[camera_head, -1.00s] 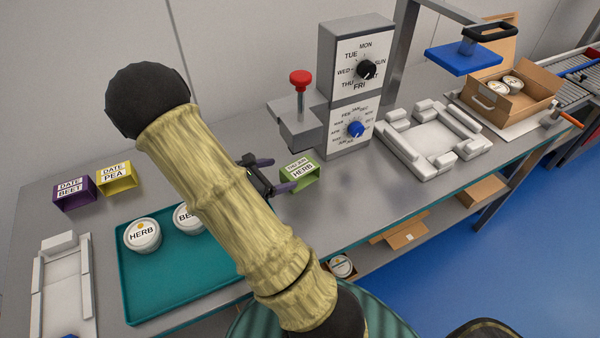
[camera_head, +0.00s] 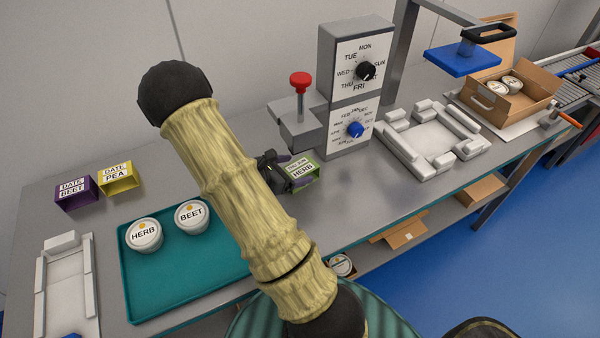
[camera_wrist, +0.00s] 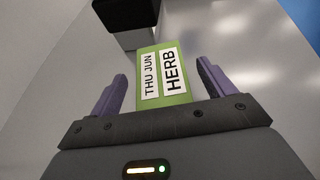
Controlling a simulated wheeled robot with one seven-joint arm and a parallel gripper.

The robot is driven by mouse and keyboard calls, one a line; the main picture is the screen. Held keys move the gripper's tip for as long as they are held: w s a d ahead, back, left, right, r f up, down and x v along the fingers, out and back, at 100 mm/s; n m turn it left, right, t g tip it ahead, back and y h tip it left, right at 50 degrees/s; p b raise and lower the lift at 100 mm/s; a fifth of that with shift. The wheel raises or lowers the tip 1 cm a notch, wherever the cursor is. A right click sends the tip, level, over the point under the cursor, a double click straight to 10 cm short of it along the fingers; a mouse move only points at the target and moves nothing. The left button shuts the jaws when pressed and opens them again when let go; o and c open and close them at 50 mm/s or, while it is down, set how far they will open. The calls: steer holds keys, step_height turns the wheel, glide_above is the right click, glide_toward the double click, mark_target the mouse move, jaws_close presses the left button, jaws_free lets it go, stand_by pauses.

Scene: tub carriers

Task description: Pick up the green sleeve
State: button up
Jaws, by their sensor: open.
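The green sleeve (camera_head: 303,177) stands on the metal bench in front of the dial stand, with a white label reading HERB and a date line. In the wrist view, the green sleeve (camera_wrist: 163,75) lies between my two purple fingers, and its label reads THU JUN HERB. My gripper (camera_wrist: 160,85) is open, with a finger on each side of the sleeve and a visible gap at both sides. In the head view my gripper (camera_head: 287,172) is at the sleeve, partly hidden behind my arm.
A stamp press with a red knob (camera_head: 300,80) and the dial stand (camera_head: 354,90) rise just behind the sleeve. A teal tray (camera_head: 150,300) holds HERB and BEET tubs. Purple (camera_head: 75,193) and yellow (camera_head: 119,178) sleeves stand at left. A white fixture (camera_head: 395,148) is at right.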

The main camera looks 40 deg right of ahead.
steer(key=shift+c, duration=0.2)
steer(key=c, duration=1)
steer(key=shift+r, duration=0.1)
